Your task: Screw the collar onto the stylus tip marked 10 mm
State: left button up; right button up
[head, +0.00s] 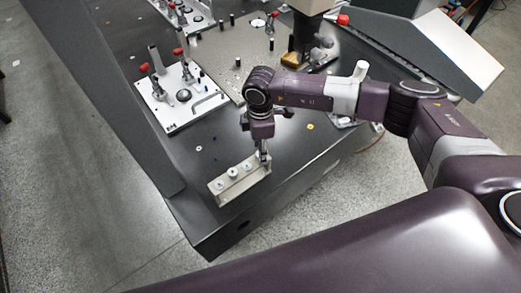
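A pale rack (214,193) stands near the front edge of the dark table, with a few small round pieces along its top. They are too small to tell which is a collar or a stylus tip, and no 10 mm marking can be read. My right gripper (265,157) points down at the right end of the rack. Its fingers are too small to show whether they are open or shut, or whether they hold anything. My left gripper is not in view.
A white fixture plate (178,104) with red-tipped clamps stands behind the rack. A larger grey plate (226,52) lies beyond it, near the machine's column (304,35). A slanted grey beam (105,85) rises at the left. Dark table surface (207,138) behind the rack is mostly clear.

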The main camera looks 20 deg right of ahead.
notch_tip(320, 180, up, 11)
dwell(0.3)
jog(key=shift+f, duration=0.15)
dwell(0.3)
